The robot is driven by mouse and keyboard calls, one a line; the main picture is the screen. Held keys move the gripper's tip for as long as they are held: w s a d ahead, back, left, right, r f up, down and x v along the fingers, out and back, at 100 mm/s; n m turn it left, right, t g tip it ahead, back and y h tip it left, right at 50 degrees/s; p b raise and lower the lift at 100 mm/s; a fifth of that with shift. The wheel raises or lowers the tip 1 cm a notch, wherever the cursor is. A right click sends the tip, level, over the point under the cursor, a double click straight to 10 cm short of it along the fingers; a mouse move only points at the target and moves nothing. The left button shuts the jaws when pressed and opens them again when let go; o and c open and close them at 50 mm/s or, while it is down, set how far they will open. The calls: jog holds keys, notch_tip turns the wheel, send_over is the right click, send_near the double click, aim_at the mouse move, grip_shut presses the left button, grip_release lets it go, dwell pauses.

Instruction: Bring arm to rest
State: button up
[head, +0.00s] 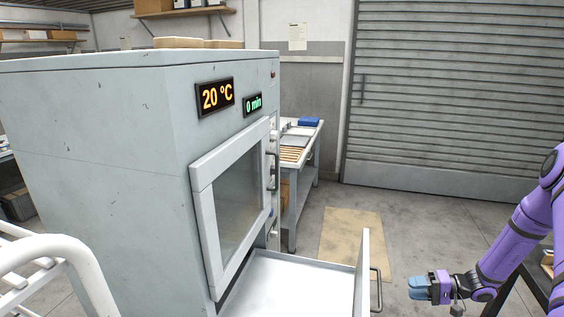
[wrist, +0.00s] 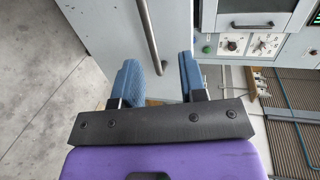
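My gripper (head: 418,288) has blue finger pads on a purple arm and hangs at the lower right in the head view, right of the pulled-out drawer (head: 300,282). The wrist view shows the two blue fingers (wrist: 160,78) apart with nothing held between them. The drawer's dark handle (head: 377,289) is to the left of the fingers, apart from them in the head view. A dark bar handle (wrist: 148,38) on a pale panel lies beyond the fingertips in the wrist view.
The grey oven cabinet (head: 90,150) shows 20 °C and 0 min; its windowed door (head: 240,200) looks closed. A white tubular rack (head: 60,265) stands lower left. A workbench (head: 305,150) is behind. A dark stand (head: 535,275) is beneath my arm. Floor is open towards the shutter (head: 450,100).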

jog(key=s+a+r+n+g+h, duration=0.1)
jog(key=s+a+r+g+h, duration=0.15)
jog(key=r, duration=0.75)
jog(key=s+a+r+n+g+h, duration=0.1)
jog(key=a+r+n+h, duration=0.2)
jog(key=r, duration=0.8)
jog(key=s+a+r+g+h, duration=0.2)
jog(key=a+r, duration=0.2)
jog(key=r, duration=0.6)
jog(key=s+a+r+t+h, duration=0.2)
jog(key=s+r+t+h, duration=0.1)
jog(key=s+r, duration=0.5)
jog(key=s+a+r+t+h, duration=0.2)
jog(key=s+r, duration=0.6)
jog(key=s, duration=0.5)
jog(key=shift+a+m+t+h, duration=0.35)
jog(key=shift+t+h, duration=0.3)
jog(key=shift+h, duration=0.4)
jog(key=shift+r, duration=0.1)
